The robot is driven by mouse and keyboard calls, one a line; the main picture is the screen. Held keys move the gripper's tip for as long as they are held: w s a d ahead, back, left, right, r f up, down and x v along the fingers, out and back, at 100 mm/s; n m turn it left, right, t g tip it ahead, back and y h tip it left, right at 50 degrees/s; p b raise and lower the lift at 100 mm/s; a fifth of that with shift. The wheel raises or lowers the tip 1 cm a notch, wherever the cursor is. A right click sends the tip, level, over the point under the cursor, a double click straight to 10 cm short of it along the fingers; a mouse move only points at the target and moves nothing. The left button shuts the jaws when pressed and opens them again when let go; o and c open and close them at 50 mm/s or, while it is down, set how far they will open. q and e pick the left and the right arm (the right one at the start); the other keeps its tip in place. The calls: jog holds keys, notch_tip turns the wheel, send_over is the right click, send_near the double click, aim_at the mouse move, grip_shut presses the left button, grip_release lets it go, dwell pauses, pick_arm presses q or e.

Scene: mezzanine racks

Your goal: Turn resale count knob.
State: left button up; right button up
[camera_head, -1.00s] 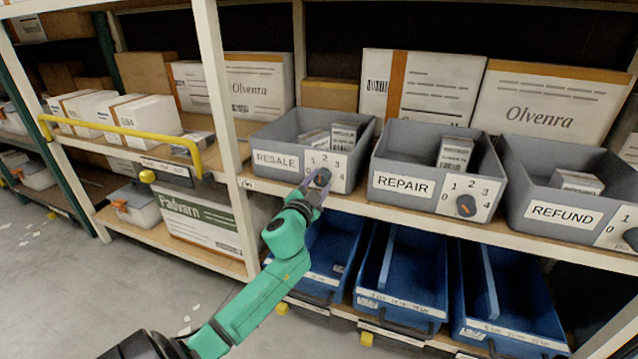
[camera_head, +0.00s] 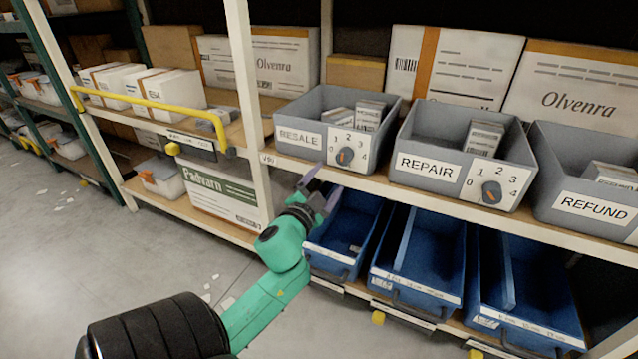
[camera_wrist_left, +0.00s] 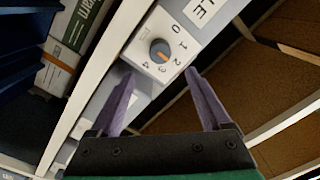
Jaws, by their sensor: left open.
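The resale count knob (camera_head: 345,156) is a dark round dial with an orange mark. It sits on a white plate numbered 0 to 4 at the front of the grey RESALE bin (camera_head: 299,137). In the left wrist view the knob (camera_wrist_left: 160,51) is unobstructed, and its orange mark points roughly toward the 2; the exact setting is hard to tell. My left gripper (camera_head: 321,187) is open and empty, below and in front of the knob, apart from it. Its purple fingers (camera_wrist_left: 160,74) are spread on either side of the knob's lower part in the wrist view. My right gripper is out of view.
The REPAIR bin (camera_head: 425,163) with its own knob (camera_head: 491,192) and the REFUND bin (camera_head: 585,205) stand to the right. Blue bins (camera_head: 420,255) fill the shelf below. A white post (camera_head: 248,100) and a yellow rail (camera_head: 150,103) are to the left. The aisle floor is clear apart from scraps.

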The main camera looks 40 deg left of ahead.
pick_arm(q)
jog(key=v, duration=0.4)
jog(key=shift+s+d, duration=0.1)
jog(key=shift+s, duration=0.25)
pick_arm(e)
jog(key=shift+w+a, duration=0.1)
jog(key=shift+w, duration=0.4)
pick_arm(q)
jog(key=shift+f, duration=0.1)
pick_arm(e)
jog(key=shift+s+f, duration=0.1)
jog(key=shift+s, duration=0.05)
